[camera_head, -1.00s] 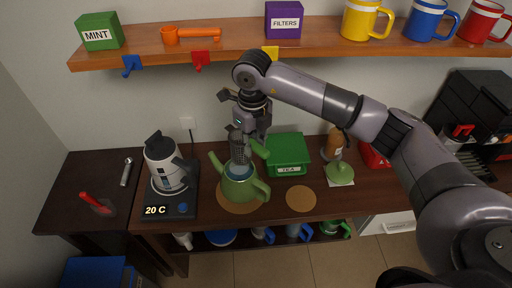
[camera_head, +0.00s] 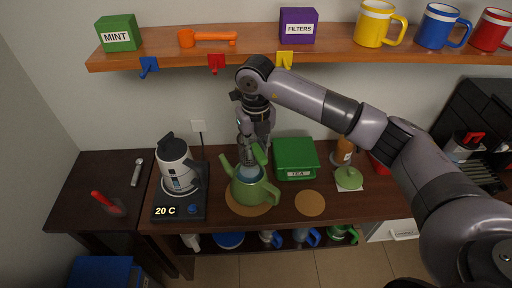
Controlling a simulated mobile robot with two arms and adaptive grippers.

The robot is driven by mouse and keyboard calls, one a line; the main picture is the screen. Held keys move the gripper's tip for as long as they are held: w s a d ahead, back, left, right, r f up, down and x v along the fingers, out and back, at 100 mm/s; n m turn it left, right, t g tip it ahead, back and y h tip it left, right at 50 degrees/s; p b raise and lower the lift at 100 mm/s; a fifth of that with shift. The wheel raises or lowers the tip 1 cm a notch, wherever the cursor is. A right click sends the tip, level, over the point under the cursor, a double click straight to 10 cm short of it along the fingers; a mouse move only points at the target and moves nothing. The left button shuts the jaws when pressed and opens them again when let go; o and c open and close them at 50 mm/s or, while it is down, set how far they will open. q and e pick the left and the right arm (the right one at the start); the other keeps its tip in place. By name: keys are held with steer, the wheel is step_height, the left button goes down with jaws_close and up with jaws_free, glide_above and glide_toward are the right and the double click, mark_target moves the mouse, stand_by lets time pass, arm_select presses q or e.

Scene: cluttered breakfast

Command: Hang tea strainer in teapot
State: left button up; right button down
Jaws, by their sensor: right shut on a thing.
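The green teapot (camera_head: 247,193) stands open on a round cork mat (camera_head: 235,206) on the counter, spout to the left and handle to the right. My right gripper (camera_head: 249,151) is shut and points down just above the teapot's mouth. The tea strainer it holds is mostly hidden by the fingers; a greyish part (camera_head: 249,160) shows at the opening, and a green piece (camera_head: 261,154) shows beside the fingers. I cannot tell whether the strainer touches the rim. My left gripper is not in view.
A kettle (camera_head: 176,165) on its base reading 20 C stands left of the teapot. A green tea box (camera_head: 296,155) is close behind right, with a green lid (camera_head: 348,179) farther right. A bare cork mat (camera_head: 310,203) lies right of the teapot. A wooden shelf (camera_head: 260,57) runs above.

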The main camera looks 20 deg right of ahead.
steer(key=b, duration=0.4)
glide_above(256, 183)
steer(key=shift+s+f, duration=0.1)
steer(key=shift+f, duration=2.5)
steer(key=shift+f, duration=0.2)
steer(key=shift+f, duration=0.25)
steer(key=shift+f+b, duration=3.2)
steer(key=shift+f, duration=0.55)
steer(key=c, duration=1.3)
jaws_free()
steer(key=shift+c, duration=0.2)
steer(key=shift+r, duration=0.1)
steer(key=shift+r+p, duration=1.85)
steer(key=shift+r, duration=1.1)
